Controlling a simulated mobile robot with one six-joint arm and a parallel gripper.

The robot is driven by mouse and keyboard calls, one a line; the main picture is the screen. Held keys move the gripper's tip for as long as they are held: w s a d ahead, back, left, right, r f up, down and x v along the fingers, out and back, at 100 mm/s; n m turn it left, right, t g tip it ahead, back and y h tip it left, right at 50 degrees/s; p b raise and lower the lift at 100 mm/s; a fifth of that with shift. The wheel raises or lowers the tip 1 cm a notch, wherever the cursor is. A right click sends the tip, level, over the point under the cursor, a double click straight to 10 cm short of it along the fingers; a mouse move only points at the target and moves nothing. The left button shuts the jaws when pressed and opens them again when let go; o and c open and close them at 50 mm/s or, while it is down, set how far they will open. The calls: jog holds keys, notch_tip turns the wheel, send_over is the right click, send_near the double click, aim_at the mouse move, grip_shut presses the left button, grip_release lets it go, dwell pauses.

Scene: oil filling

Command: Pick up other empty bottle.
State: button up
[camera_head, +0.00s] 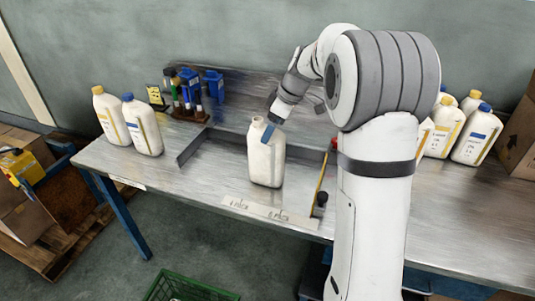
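A white uncapped bottle (265,162) stands upright on the metal table (215,170), near the middle. My gripper (268,131) reaches down to its upper right side, with a blue finger over the neck and handle area. Only part of the gripper shows, so whether it is open or shut on the bottle cannot be told. At the left end of the table stand a white bottle with a yellow cap (110,118) and one with a blue cap (142,128). Several more capped white bottles (472,137) stand at the right, partly behind my arm.
A rack with tubes and blue items (188,98) stands at the back left beside a small yellow sign (156,96). A low metal rail (192,146) lies left of the middle bottle. A labelled strip (268,212) runs along the front edge. A green crate (185,288) is on the floor.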

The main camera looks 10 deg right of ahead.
aim_at(266, 153)
jog(key=x, duration=0.4)
jog(key=shift+s+a+f, duration=0.1)
jog(key=shift+a+f, duration=0.1)
jog(key=shift+f, duration=0.1)
jog(key=shift+c, duration=0.5)
jog(key=c, duration=1.6)
